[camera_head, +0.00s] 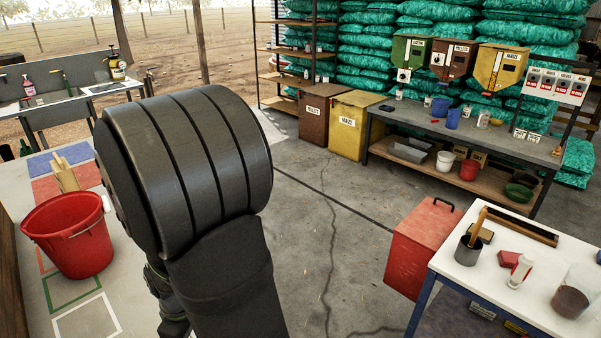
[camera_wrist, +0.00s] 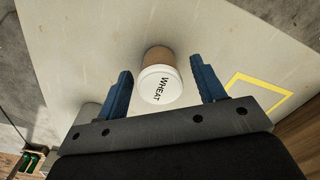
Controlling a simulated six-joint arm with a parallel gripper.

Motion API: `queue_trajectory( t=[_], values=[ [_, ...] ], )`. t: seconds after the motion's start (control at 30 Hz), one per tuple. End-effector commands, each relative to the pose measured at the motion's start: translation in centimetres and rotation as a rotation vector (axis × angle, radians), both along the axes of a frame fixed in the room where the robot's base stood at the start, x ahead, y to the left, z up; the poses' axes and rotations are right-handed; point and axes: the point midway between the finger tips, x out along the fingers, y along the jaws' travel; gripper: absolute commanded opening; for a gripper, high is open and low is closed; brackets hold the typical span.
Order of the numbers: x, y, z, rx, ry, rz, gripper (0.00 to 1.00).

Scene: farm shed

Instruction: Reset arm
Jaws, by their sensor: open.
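My gripper (camera_wrist: 160,72) shows in the wrist view with its two blue fingers apart. A container with a brown body and a white lid marked WHEAT (camera_wrist: 160,85) appears between the fingers, with clear space on both sides. It stands on a pale bench top (camera_wrist: 90,50). I cannot tell how far below the fingertips it is. In the head view my dark arm (camera_head: 190,170) fills the left centre and hides part of the left bench; the WHEAT container cannot be made out there.
A red bucket (camera_head: 75,238) stands on the left bench near coloured outlines. A yellow outline (camera_wrist: 262,95) lies right of my gripper in the wrist view. A red metal box (camera_head: 420,250) stands beside the white table (camera_head: 480,262) at right. The concrete floor between is clear.

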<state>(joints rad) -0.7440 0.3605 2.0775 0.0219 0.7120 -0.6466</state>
Motion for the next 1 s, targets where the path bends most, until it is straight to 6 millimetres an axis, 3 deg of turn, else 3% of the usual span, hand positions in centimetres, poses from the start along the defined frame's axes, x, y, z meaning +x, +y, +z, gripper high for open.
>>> queue_trajectory(
  t=[0.13, 0.7, 0.97, 1.0],
  values=[
    [0.0, 0.0, 2.3, 0.003, -0.003, 0.000, 0.63],
    [1.5, -8.3, 7.2, 0.001, -0.001, -0.005, 0.63],
    [2.0, -11.5, 9.2, 0.000, -0.001, -0.005, 0.63],
    [2.6, -11.2, 9.4, -0.001, 0.001, -0.004, 0.63]
  ],
)
